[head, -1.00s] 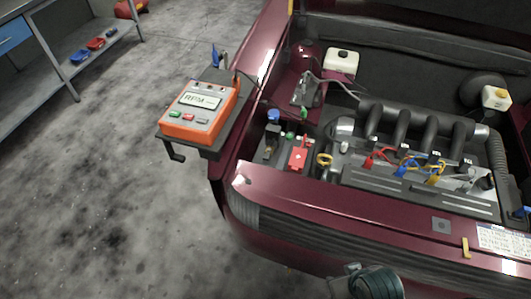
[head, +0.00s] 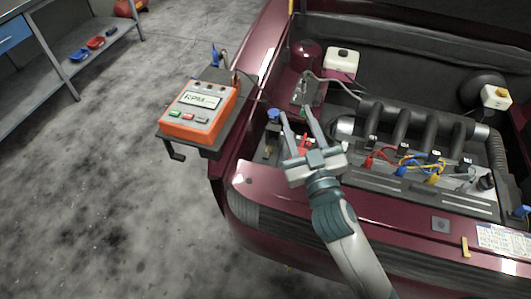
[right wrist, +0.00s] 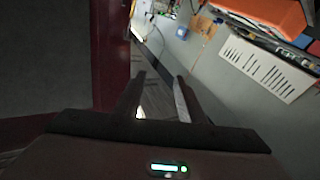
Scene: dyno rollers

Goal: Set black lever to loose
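A black bent piece (head: 173,151), like a lever or handle, hangs under the front left of the grey tray (head: 212,150) fixed at the car's side. I cannot tell from here whether this is the black lever, or whether it is loose or tight. An orange RPM meter (head: 200,112) sits on that tray. My right gripper (head: 297,116) is over the left part of the engine bay, to the right of the tray and apart from it. Its two fingers are spread and nothing shows between them, also in the right wrist view (right wrist: 160,78). My left gripper is not in view.
The dark red car's front edge (head: 390,225) lies under my right arm. The engine (head: 410,140) with coloured wires is right of the gripper. A red part (head: 304,142) is mostly hidden behind the gripper. The floor (head: 90,200) left of the car is clear.

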